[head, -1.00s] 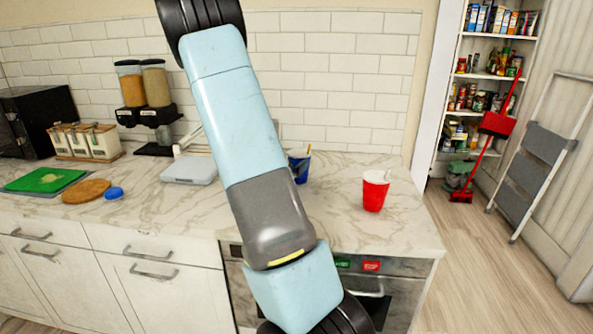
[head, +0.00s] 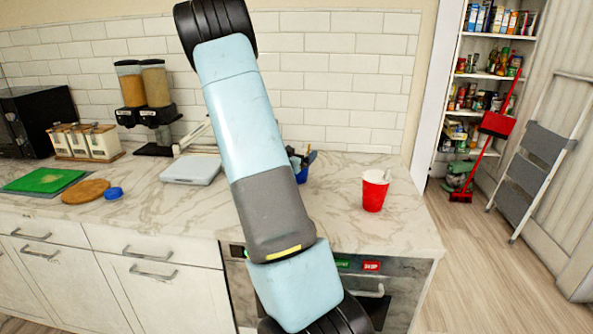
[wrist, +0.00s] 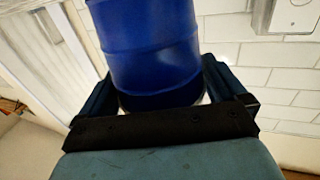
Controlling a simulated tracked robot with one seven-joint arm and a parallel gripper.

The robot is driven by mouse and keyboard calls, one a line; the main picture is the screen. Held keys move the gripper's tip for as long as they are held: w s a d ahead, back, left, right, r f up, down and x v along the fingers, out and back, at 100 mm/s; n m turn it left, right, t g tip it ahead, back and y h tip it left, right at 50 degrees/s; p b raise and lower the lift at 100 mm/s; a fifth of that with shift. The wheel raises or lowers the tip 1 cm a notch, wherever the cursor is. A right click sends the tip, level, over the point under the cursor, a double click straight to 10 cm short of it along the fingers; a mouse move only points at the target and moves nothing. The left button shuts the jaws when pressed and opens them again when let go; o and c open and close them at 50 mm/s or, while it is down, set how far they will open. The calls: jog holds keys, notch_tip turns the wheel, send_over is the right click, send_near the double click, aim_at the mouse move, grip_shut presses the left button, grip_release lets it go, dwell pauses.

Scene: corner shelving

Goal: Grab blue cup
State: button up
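The blue cup (head: 301,175) stands on the marble counter behind my arm, which hides much of it in the head view. In the wrist view the blue cup (wrist: 155,50) fills the space between the fingers of my gripper (wrist: 158,70). The fingers are spread wide, one on each side of the cup, and a narrow gap shows beside the right finger. In the head view a dark part of my gripper (head: 311,156) shows at the cup's top; the rest is hidden.
A red cup (head: 375,190) stands to the right on the counter (head: 400,225). A grey scale-like box (head: 191,169) and cereal dispensers (head: 142,100) are to the left. The tiled wall (head: 335,100) is close behind. Free counter lies around the red cup.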

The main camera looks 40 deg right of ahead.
jog(key=c, duration=1)
jog(key=shift+o, duration=0.2)
jog(key=shift+r, duration=0.1)
